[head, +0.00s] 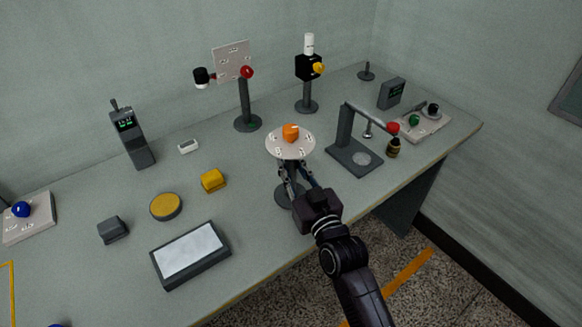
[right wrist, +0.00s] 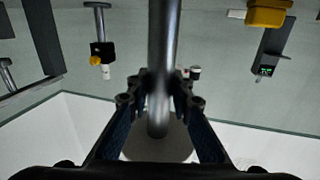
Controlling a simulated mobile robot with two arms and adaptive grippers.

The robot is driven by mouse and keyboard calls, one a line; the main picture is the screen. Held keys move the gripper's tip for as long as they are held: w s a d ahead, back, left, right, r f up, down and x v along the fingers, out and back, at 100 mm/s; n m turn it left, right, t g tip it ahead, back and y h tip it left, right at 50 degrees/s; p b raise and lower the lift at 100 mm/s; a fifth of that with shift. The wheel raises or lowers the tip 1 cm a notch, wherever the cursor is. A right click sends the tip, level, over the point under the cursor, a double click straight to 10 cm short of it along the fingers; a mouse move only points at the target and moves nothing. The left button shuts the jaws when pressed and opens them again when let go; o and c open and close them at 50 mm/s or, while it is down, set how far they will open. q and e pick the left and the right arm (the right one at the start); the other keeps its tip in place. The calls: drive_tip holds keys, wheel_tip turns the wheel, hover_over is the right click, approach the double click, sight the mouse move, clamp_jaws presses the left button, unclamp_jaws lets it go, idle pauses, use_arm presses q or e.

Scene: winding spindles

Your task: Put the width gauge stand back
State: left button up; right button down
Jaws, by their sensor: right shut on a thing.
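The stand in my right gripper, taken as the width gauge stand, has a round white plate (head: 290,150) with an orange knob (head: 290,131) on top, a grey post and a dark round base (head: 285,195). My right gripper (head: 291,175) is shut around its post, below the plate. In the right wrist view the post (right wrist: 164,50) runs between the fingers (right wrist: 159,88), with the plate beyond them. The stand looks upright, near the table's front edge. I cannot tell whether its base touches the table. My left gripper is not in view.
A stand with a square plate (head: 232,62) and one with a black box (head: 308,67) stand behind. A dark frame fixture (head: 355,155) is at right. A yellow block (head: 213,180), a yellow disc (head: 165,206) and a flat tray (head: 191,279) lie left on the table (head: 240,202).

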drive_tip(key=shift+s, duration=0.1)
drive_tip(key=c, duration=1.7)
unclamp_jaws()
drive_tip(key=shift+f, duration=0.1)
drive_tip(key=b+v, duration=0.1)
drive_tip(key=v, duration=1.1)
